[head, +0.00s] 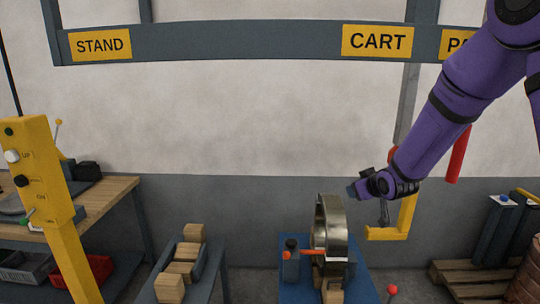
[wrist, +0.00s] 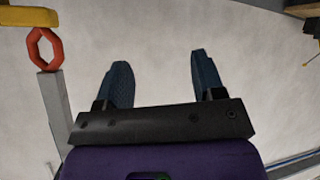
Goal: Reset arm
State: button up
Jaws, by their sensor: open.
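My purple arm reaches in from the upper right of the head view. My gripper (head: 352,191) hangs in the air in front of the grey lower wall, above and to the right of a metal coil ring. In the wrist view my gripper (wrist: 160,80) shows two dark fingers spread wide apart with nothing between them. Behind the fingers is only pale wall. The metal coil (head: 338,232) stands upright on a blue cart (head: 353,290) under the CART sign (head: 377,41).
A yellow control post (head: 38,180) stands at left by a workbench (head: 115,190). A stand with wooden blocks (head: 180,268) is left of the cart. A yellow hook (head: 402,225) hangs close to my gripper. A pallet (head: 470,282) lies at right.

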jog(key=s+d+r+m+g+h, duration=0.1)
jog(key=s+d+r+m, duration=0.1)
jog(key=s+r, duration=0.65)
jog(key=s+r+m+g, duration=0.1)
jog(key=s+r, duration=0.3)
jog(key=s, duration=1.2)
jog(key=s+d+r+m+g, duration=0.1)
jog(key=s+r+g, duration=0.3)
jog(key=s, duration=1.2)
jog(key=shift+s+r+m+h, duration=0.3)
jog(key=shift+m, duration=0.1)
jog(key=shift+o, duration=0.3)
